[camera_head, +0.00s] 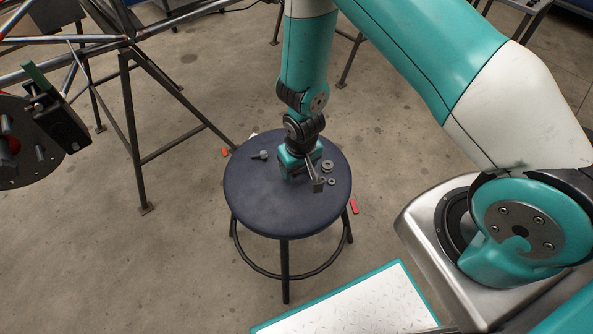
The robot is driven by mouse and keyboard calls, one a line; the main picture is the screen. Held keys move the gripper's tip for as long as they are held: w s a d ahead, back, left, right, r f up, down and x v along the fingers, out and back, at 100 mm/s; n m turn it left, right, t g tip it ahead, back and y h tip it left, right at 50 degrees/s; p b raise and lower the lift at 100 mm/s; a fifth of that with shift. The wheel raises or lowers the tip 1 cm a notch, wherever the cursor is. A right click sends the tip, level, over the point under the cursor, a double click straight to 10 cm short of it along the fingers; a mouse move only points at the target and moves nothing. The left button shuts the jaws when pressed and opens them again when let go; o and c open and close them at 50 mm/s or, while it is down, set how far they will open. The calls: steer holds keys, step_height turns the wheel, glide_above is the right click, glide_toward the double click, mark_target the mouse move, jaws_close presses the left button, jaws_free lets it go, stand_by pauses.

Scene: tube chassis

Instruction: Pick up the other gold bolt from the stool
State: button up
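The round stool (257,205) has a dark blue seat and stands below my arm. A small bolt-like piece (260,154) lies on the seat's left part, left of my gripper; it looks grey here, and no gold colour can be made out. My gripper (317,184) is low over the middle of the seat, right of that piece. The wrist hides part of the seat behind it. The fingers are too small and overlapped to show whether they are open or hold anything.
A tube frame on dark trestles (135,140) stands at left, with a brake-disc-like hub (22,150). Red pieces (354,207) lie on the floor.

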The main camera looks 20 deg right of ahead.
steer(key=shift+w+f, duration=0.1)
steer(key=shift+f, duration=0.2)
steer(key=c, duration=0.8)
steer(key=shift+r, duration=0.15)
